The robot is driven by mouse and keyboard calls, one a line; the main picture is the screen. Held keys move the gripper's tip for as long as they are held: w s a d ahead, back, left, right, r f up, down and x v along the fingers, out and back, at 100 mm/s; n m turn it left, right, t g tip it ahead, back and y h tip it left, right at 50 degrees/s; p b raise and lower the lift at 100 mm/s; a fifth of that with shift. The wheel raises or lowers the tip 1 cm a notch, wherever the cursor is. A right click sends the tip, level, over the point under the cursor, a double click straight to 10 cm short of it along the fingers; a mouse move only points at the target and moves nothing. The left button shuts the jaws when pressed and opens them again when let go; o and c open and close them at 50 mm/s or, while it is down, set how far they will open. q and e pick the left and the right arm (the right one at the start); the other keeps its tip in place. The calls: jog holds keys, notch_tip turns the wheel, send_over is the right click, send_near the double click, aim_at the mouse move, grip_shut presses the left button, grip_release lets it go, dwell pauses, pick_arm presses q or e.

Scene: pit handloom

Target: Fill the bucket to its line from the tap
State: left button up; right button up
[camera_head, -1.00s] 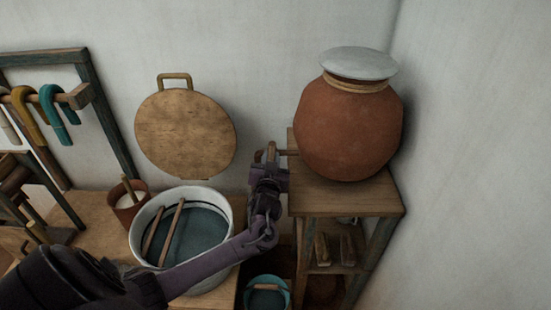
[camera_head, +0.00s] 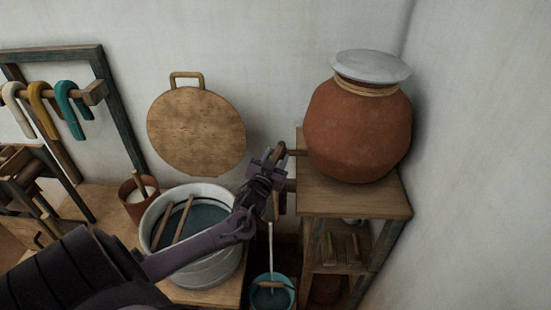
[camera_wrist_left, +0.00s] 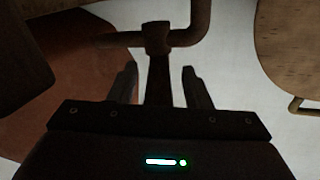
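The small teal bucket (camera_head: 256,301) stands low beside the wooden stand, with a wooden grip across its top. I cannot make out its line or water level. A thin pale stream of water (camera_head: 271,245) falls into it. The tap (camera_head: 295,152) juts left from below the clay pot. In the left wrist view, the tap's pipe (camera_wrist_left: 186,38) bends and its lever (camera_wrist_left: 158,72) reaches down between my fingers. My left gripper (camera_head: 270,163) is at the tap; its fingers (camera_wrist_left: 160,84) stand apart with gaps either side of the lever. My right gripper is out of view.
The clay pot (camera_head: 358,130) with a grey lid sits on the wooden stand (camera_head: 353,200). A large whitish tub (camera_head: 208,272) with dark liquid and two sticks is under my left forearm. A round wooden board (camera_head: 196,130) hangs on the wall. A brown pot (camera_head: 135,208) stands left.

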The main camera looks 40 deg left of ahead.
pick_arm(q)
jog(key=shift+s+d+f, duration=0.1)
jog(key=shift+s, duration=0.15)
jog(key=b+v, duration=0.1)
jog(key=v, duration=0.6)
jog(key=shift+s, duration=0.15)
